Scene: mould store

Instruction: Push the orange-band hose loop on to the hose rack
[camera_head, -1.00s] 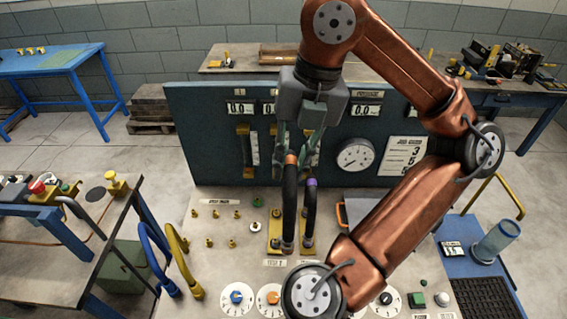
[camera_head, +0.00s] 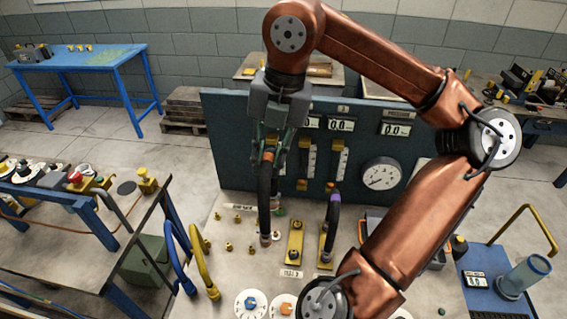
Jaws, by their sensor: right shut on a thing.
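The orange-band hose loop (camera_head: 264,190) is a black hose with an orange band near its top. My right gripper (camera_head: 269,142) is shut on its upper end, and the hose hangs below it. Its lower metal end is close over the bench top, left of a bare yellow plate (camera_head: 295,245); I cannot tell if it touches. A purple-band hose (camera_head: 333,225) stands on another yellow plate to the right. I cannot make out for certain which fitting is the hose rack. My left gripper is not in view.
Blue (camera_head: 178,257) and yellow (camera_head: 203,265) bent tubes stand at the bench's left edge. A dark gauge panel (camera_head: 225,150) rises behind. My right arm covers the bench's right part.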

